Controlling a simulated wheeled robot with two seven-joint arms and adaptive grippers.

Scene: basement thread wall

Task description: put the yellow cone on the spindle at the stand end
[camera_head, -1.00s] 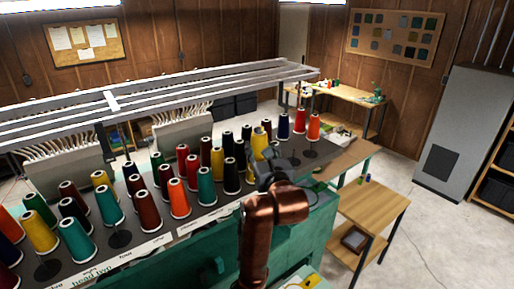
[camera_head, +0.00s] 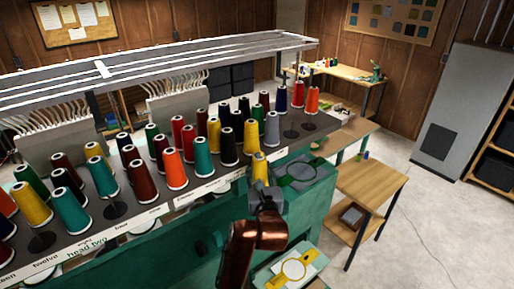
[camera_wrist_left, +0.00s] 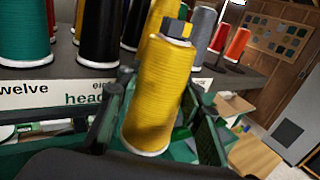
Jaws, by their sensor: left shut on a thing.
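The yellow cone (camera_head: 259,170) is held upright or nearly so in my left gripper (camera_head: 264,190), in front of the thread stand (camera_head: 240,180) near its right part. In the left wrist view the yellow cone (camera_wrist_left: 158,95) stands between the two dark fingers, leaning slightly, with a grey piece at its top. Its white lower rim shows. Empty spindles with dark discs are near the stand's right end, one (camera_head: 291,134) beside the grey cone and one (camera_head: 309,127) nearer the end, by the orange cone. My right gripper is not in view.
Rows of coloured cones crowd the stand, including another yellow cone (camera_head: 251,135) and a grey cone (camera_head: 272,129) behind the held one. Metal rails (camera_head: 150,75) run above the stand. A green machine head (camera_head: 300,175) sits front right. A wooden side table (camera_head: 365,185) stands further right.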

